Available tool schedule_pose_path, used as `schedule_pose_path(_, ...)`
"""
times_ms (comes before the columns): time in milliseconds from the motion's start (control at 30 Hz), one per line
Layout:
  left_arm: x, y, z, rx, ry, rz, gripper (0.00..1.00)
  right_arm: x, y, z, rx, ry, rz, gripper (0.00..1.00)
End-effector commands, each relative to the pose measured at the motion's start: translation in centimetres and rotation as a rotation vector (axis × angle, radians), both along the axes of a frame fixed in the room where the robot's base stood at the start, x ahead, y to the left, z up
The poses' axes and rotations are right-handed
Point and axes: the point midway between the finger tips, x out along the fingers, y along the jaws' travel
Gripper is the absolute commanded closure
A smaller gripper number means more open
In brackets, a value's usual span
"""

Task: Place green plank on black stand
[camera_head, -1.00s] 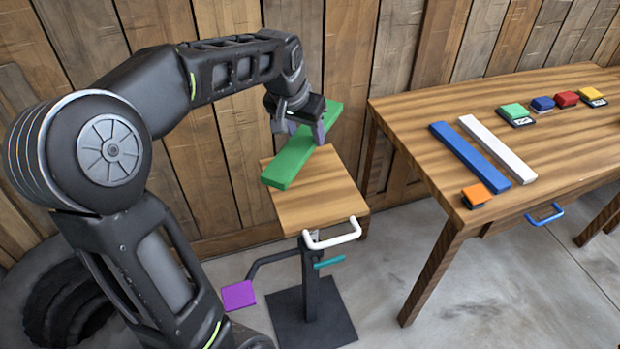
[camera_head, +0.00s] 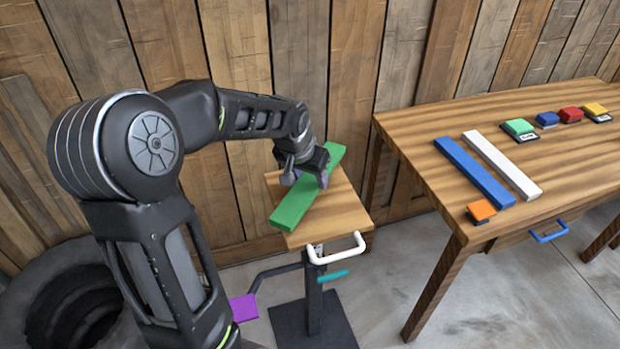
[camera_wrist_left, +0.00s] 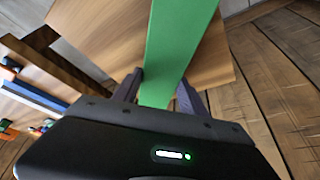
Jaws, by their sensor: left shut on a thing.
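The green plank (camera_head: 293,206) is at the small stand, which has a black post (camera_head: 314,300) and base and a wooden top (camera_head: 345,214). The plank lies diagonally over the top; whether it touches the wood I cannot tell. My left gripper (camera_head: 306,178) is shut on the plank, nearer its far end. In the left wrist view the plank (camera_wrist_left: 178,45) passes between the two fingers (camera_wrist_left: 160,92), with the wooden top (camera_wrist_left: 110,35) behind it. My right gripper is not in view.
A wooden table (camera_head: 440,200) on the right holds a blue plank (camera_head: 473,172), a white plank (camera_head: 502,164), an orange block (camera_head: 481,211) and several coloured blocks at the back. The stand has a white handle (camera_head: 337,249) and a purple pedal (camera_head: 243,308). A plank wall stands behind.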

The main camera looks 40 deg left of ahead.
Motion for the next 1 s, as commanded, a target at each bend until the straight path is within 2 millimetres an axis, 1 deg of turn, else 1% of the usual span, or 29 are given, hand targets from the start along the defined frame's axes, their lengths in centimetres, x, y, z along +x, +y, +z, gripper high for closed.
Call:
schedule_pose_path(33, -0.03, -0.01, -0.6, 0.0, 0.002, 0.0, 1.0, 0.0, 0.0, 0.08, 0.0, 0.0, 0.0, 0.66)
schedule_pose_path(100, 0.01, 0.01, -0.97, 0.0, -0.001, 0.0, 1.0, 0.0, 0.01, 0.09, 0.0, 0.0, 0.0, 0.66)
schedule_pose_path(333, 0.04, 0.02, -0.98, 0.001, -0.003, 0.0, 1.0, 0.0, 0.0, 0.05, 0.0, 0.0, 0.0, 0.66)
schedule_pose_path(467, 0.04, 0.01, -1.42, 0.0, -0.002, 0.0, 1.0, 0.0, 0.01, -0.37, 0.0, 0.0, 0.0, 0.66)
schedule_pose_path(500, 0.01, 0.0, -1.37, 0.0, -0.001, 0.0, 0.49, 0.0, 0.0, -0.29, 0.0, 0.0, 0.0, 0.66)
schedule_pose_path(700, 0.01, -0.01, -1.31, 0.0, -0.001, 0.0, 0.32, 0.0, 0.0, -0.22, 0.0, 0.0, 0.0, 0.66)
schedule_pose_path(767, 0.01, -0.01, -1.31, 0.0, -0.001, 0.0, 0.29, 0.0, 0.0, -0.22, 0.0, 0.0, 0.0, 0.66)
schedule_pose_path(1000, 0.01, -0.01, -1.24, 0.0, -0.001, 0.0, 0.29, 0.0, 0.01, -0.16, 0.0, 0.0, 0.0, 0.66)
